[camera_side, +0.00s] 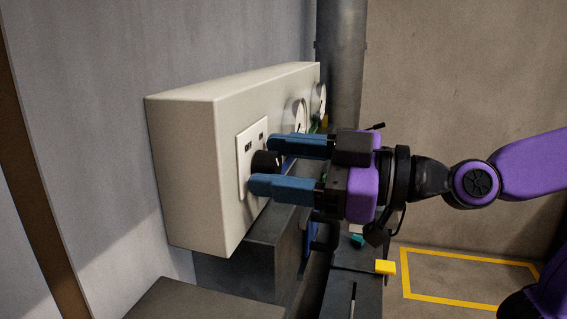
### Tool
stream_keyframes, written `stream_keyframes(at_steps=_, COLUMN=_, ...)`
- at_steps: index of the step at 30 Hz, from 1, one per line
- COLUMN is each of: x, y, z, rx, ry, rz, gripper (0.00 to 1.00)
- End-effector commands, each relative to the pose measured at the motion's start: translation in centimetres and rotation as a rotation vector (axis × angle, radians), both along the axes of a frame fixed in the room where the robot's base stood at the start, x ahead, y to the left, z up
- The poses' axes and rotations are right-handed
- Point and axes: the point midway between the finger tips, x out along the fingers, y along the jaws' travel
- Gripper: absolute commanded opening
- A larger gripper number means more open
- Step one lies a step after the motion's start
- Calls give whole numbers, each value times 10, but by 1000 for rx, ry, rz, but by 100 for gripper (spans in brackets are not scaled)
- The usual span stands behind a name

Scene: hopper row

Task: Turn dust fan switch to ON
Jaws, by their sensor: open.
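The dust fan switch is a black rotary knob (265,163) on a white plate (243,179) with small dark lettering. The plate sits on the front face of a long cream panel box (185,172). My gripper (262,164) points left at the knob, with one blue finger above it and one below. The fingers are apart, and their tips are close to the plate. I cannot tell whether they touch the knob. The near finger and the angle hide part of the knob, so its pointing direction cannot be read.
Round white gauges (300,116) sit farther along the panel, behind my gripper. A grey column (341,60) stands at the back. Dark grey blocks (240,268) lie below the panel. A yellow block (385,267) and a yellow floor outline (470,304) are at lower right.

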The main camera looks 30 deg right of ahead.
Motion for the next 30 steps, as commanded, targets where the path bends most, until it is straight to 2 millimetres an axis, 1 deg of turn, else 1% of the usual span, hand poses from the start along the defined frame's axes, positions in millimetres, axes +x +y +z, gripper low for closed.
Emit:
stream_keyframes(at_steps=1, x=0, y=0, z=0, rx=0, ry=0, rz=0, gripper=54)
stream_keyframes(at_steps=2, x=0, y=0, z=0, rx=0, ry=0, rz=0, gripper=45)
stream_keyframes(at_steps=3, x=0, y=0, z=0, rx=0, ry=0, rz=0, gripper=32)
stream_keyframes(at_steps=5, x=0, y=0, z=0, rx=0, ry=0, rz=0, gripper=12)
stream_keyframes(at_steps=6, x=0, y=0, z=0, rx=0, ry=0, rz=0, gripper=4)
stream_keyframes(at_steps=17, x=0, y=0, z=0, rx=31, ry=32, rz=0, gripper=5)
stream_keyframes(at_steps=23, x=0, y=-1, z=0, rx=113, ry=114, rz=0, gripper=5)
stream_keyframes(at_steps=30, x=1, y=-1, z=0, rx=264, ry=265, rz=0, gripper=5)
